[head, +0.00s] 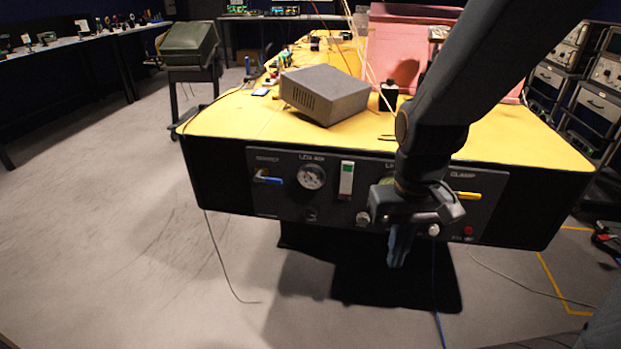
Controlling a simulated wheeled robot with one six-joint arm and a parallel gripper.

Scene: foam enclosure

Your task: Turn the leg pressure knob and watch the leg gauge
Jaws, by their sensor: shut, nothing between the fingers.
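A dark control panel (330,208) is set in the front edge of the yellow-topped table. A round white-faced gauge (311,177) is on its left half, under a label that seems to begin with "LEG"; its reading is too small to tell. A small pale knob (362,218) sits low on the panel, just left of my gripper. Another pale knob (433,230) is just right of it. I cannot tell which is the leg pressure knob. My gripper (397,260) is shut and empty, fingers pointing down in front of the panel. My arm hides the panel's middle.
The panel also has a blue lever (268,180), a green-and-white indicator (346,180), a yellow lever (467,196) and a red button (468,230). A grey box (325,93) stands on the yellow tabletop (225,115). Thin cables hang below. Floor at left is clear.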

